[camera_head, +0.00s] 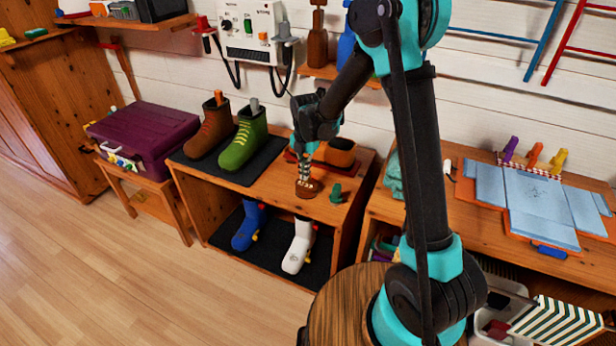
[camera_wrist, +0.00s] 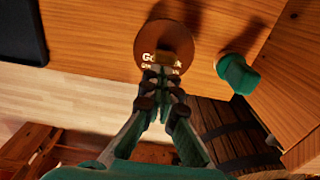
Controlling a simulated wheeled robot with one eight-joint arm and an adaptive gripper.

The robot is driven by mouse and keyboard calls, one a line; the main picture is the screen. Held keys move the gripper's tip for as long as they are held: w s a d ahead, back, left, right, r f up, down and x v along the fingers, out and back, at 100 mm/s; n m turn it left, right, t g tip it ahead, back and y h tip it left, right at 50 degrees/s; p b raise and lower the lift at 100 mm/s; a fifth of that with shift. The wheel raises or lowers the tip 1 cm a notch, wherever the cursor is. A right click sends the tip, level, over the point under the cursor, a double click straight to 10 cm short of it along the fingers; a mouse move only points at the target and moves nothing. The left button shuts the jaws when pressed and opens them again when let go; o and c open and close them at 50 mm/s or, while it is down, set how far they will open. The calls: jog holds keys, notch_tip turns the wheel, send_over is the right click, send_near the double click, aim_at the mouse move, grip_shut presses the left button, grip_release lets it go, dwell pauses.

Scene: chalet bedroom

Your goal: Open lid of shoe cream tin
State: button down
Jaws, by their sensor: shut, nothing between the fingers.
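The shoe cream tin (camera_wrist: 150,38) is a round, flat, brown tin with pale lettering on top, partly covered by my fingers. In the head view the tin (camera_head: 314,189) sits on top of the low wooden shoe shelf, near its front edge. My gripper (camera_wrist: 161,76) is shut and empty, with its fingertips over the near edge of the tin. In the head view my gripper (camera_head: 304,180) points straight down at the tin. I cannot tell if the tips touch it. The lid appears to be on the tin, though its rim is not clear.
A small green object (camera_head: 336,193) stands just right of the tin; it also shows in the wrist view (camera_wrist: 238,74). A brown shoe (camera_head: 341,152) is behind. A green boot (camera_head: 243,140) and a brown boot (camera_head: 212,130) stand left on a dark mat (camera_head: 190,158).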

jog(key=w, duration=0.1)
jog(key=w+d+r, duration=0.1)
jog(key=shift+w+r, duration=0.25)
jog(key=shift+w, duration=0.1)
jog(key=shift+w+d+r, duration=0.15)
jog(key=shift+w+d, duration=0.05)
jog(key=shift+w, duration=0.35)
jog(key=shift+w+d+r, duration=0.1)
jog(key=shift+w+d, duration=0.1)
jog(key=shift+w, duration=0.3)
jog(key=w+d+f+g, duration=0.1)
jog(key=w+d+f, duration=0.1)
jog(key=w, duration=0.4)
jog(key=shift+w+d+f, duration=0.15)
jog(key=shift+w+d, duration=0.05)
jog(key=shift+w, duration=0.05)
jog(key=shift+r, duration=0.8)
